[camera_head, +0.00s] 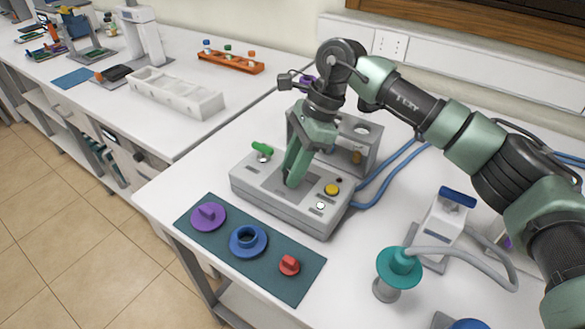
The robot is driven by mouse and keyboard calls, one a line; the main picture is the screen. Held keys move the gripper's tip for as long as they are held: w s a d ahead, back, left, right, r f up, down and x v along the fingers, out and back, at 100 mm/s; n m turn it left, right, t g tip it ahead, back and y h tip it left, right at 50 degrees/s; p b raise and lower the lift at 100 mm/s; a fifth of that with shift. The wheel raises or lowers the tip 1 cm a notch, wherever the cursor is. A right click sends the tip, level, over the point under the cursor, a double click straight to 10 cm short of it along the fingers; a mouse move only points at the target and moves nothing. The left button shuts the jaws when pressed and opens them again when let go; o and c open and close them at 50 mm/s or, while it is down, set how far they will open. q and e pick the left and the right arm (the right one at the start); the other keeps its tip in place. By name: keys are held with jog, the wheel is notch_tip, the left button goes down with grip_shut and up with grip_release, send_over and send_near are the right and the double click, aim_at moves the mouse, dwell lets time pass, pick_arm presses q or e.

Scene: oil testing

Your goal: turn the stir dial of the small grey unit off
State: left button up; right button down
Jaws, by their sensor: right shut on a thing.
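The small grey unit (277,205) sits on the white table, in the middle of the view. Its top carries a green-handled lever (262,149) at the left, a yellow knob (332,189) and a small round white control (320,206) at the right. My right gripper (292,180) points down onto the middle of the unit's top panel. Its green fingers are shut on a small part there, which seems to be the stir dial; the fingers hide it, so its setting cannot be read. My left gripper is out of view.
A dark mat (296,285) with purple, blue and red parts lies in front of the unit. A grey rack (363,133) stands close behind it. Blue tubing (372,196) runs along its right side. A teal-topped stand (398,267) is at the front right.

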jog(key=shift+r, duration=0.1)
jog(key=c, duration=1.1)
grip_release()
jog(key=shift+o, duration=0.2)
jog(key=b+v, duration=0.1)
jog(key=v, duration=0.6)
jog(key=shift+d+r, duration=0.15)
jog(key=shift+r, duration=0.15)
jog(key=shift+r, duration=0.1)
